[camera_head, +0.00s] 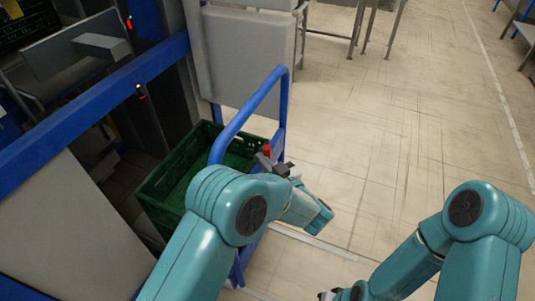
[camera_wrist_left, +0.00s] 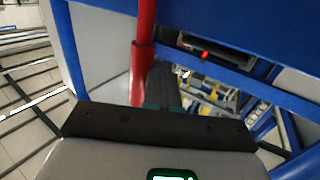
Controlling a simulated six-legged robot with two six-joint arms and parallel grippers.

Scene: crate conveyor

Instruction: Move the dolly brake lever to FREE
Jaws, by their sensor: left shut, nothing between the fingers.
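The dolly has a blue tube handle (camera_head: 246,112) in the head view. The red brake lever (camera_head: 267,149) shows as a small red tip beside the handle's right post. In the left wrist view the red lever (camera_wrist_left: 145,28) runs down from the top edge, just left of the fingers. My left gripper (camera_head: 264,161) is shut and empty, its dark fingers right by the lever; in the wrist view its fingertips (camera_wrist_left: 163,74) look close beside or against the red part. I cannot tell whether they touch. No FREE marking is readable. My right gripper (camera_head: 328,295) barely shows at the bottom edge.
A green crate (camera_head: 147,192) sits behind the dolly handle. A blue conveyor frame (camera_head: 90,110) with grey panels stands at the left. Open tiled floor (camera_head: 400,130) lies to the right. Grey metal legs (camera_head: 358,30) stand at the back.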

